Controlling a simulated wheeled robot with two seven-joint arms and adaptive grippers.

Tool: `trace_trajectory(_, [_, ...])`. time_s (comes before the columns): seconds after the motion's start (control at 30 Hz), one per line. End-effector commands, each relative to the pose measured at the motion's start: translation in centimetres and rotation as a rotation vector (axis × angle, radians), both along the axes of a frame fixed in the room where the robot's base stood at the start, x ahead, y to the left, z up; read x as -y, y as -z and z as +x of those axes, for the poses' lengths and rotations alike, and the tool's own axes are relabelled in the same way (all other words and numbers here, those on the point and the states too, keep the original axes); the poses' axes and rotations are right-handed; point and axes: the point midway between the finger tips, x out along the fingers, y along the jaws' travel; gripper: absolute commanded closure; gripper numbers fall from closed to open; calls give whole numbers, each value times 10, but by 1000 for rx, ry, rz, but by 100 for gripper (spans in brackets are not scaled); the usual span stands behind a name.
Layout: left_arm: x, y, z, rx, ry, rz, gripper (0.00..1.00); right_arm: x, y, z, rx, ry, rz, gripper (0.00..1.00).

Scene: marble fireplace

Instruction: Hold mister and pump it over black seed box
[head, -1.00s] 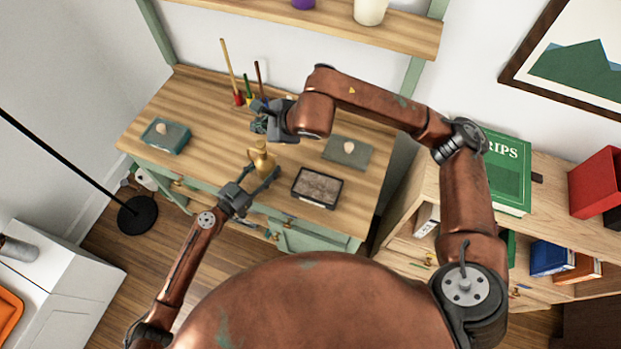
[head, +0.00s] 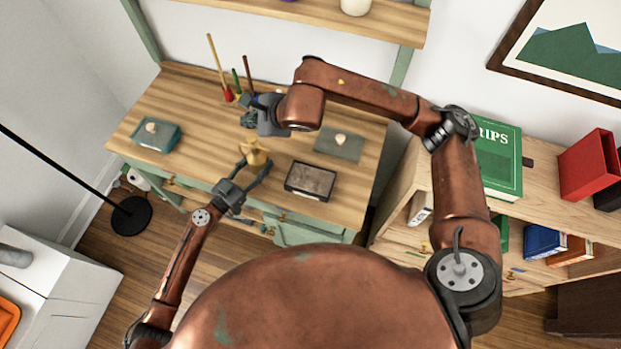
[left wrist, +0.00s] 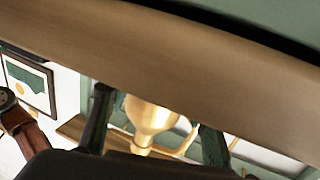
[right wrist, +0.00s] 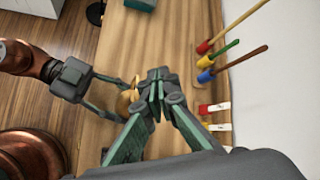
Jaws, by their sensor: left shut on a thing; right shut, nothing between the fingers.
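The brass mister (head: 254,156) is at the front edge of the desk, left of the black seed box (head: 288,187). My left gripper (head: 257,170) is shut around it. In the left wrist view the mister (left wrist: 150,116) is between the two dark fingers. The seed box is a shallow black tray of brown soil lying flat on the desk. My right gripper (head: 248,119) is shut and empty, behind the mister and over the desk. In the right wrist view its closed fingertips (right wrist: 157,76) are beside the mister (right wrist: 127,103), which they partly hide; I cannot tell whether they touch.
A teal box (head: 155,135) lies at the desk's left, and a grey-green box (head: 339,146) behind the seed box. Several long-handled tools (right wrist: 222,56) stand near the wall. A shelf (head: 300,14) hangs above. A bookcase (head: 535,190) stands right.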

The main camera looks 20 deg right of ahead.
Motion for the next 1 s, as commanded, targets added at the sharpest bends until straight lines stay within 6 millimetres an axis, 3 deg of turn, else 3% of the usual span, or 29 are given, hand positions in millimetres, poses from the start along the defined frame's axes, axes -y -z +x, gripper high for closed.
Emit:
trace_trajectory(0.53, [0,-1,0,2,0,-1,90,0,-2,0,0,-1,1,100])
trace_trajectory(0.8, [0,-1,0,2,0,-1,90,-1,-37,3,-10,1,-1,100])
trace_trajectory(1.0, [0,-1,0,2,0,-1,90,0,-38,3,-10,0,-4,100])
